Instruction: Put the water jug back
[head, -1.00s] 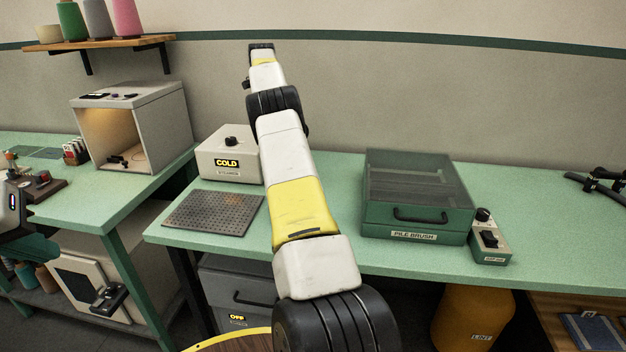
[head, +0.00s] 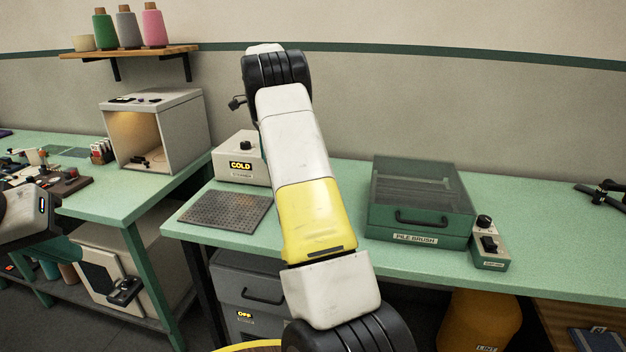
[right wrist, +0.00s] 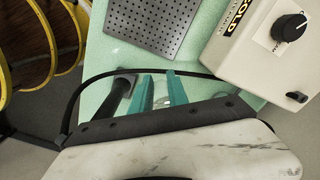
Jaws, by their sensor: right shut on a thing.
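In the right wrist view my right gripper (right wrist: 161,88) has its teal fingers shut on a pale, see-through thing (right wrist: 161,101), apparently the water jug, mostly hidden by the gripper body. A dark handle-like piece (right wrist: 120,95) shows just left of the fingers; I cannot tell if it belongs to the jug. The fingers point towards the green bench beside the perforated plate. In the head view my right arm rises through the middle and hides its gripper and the jug. My left gripper (head: 62,248) is at the left edge, its fingers partly hidden by its wrist.
The steamer box marked COLD (head: 240,160) stands behind the perforated plate (head: 225,208), with a black hose (right wrist: 73,108) near my right gripper. The pile brush case (head: 420,205) and a small control box (head: 488,245) stand right.

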